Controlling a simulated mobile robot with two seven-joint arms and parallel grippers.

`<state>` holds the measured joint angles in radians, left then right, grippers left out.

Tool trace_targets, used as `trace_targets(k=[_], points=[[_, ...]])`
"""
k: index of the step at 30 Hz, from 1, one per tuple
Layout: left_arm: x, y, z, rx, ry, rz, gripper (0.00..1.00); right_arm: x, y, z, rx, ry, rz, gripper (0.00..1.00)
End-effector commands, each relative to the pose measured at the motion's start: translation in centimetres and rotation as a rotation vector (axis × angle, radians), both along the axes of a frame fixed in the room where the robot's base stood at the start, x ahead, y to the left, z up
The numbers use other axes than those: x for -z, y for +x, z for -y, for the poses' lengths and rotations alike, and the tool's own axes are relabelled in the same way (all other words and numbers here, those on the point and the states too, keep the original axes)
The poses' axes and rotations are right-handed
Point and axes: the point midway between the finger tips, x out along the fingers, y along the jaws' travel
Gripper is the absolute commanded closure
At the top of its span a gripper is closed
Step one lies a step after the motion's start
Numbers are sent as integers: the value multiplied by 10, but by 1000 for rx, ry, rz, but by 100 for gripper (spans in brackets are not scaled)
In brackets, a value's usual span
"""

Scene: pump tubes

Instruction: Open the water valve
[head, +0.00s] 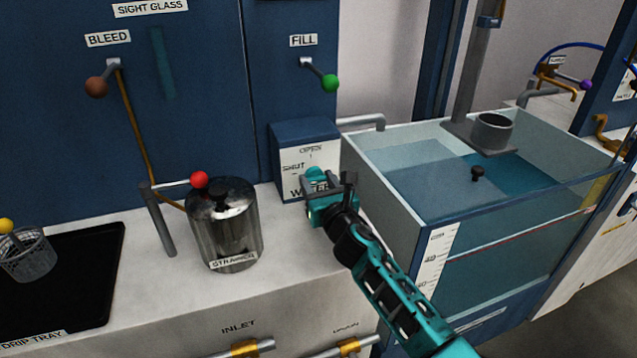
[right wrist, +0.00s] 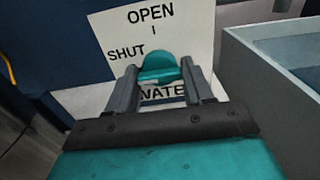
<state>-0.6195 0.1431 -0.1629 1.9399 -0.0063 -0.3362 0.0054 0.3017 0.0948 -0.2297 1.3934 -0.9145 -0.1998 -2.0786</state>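The water valve is a blue box with a white plate (head: 308,160) marked OPEN, SHUT and WATER. Its teal handle (head: 288,174) shows at the front of the plate; in the right wrist view the handle (right wrist: 159,67) sits between my fingers, near SHUT and below OPEN. My right gripper (head: 306,186) is at the handle, one finger on each side with no visible gap, and appears shut on it. The fingers and handle hide part of the WATER label. My left gripper is not in view.
A clear water tank (head: 480,225) stands close to the right of the valve. A green-knobbed FILL lever (head: 329,83) is above. A black drip tray (head: 90,270) lies far left.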

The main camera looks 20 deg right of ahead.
Motion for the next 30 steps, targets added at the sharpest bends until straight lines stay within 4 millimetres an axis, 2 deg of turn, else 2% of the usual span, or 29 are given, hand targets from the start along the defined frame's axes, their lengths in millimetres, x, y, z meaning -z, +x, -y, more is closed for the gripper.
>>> trace_targets(k=[1, 9, 20, 30], points=[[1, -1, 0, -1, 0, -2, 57, 0, 0, 0, 0, 0, 0, 54], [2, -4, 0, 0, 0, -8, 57, 0, 0, 0, 0, 0, 0, 79], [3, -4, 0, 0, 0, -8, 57, 0, 0, 0, 0, 63, -2, 79], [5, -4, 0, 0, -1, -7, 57, 1, 0, 0, -1, 317, -11, 79]])
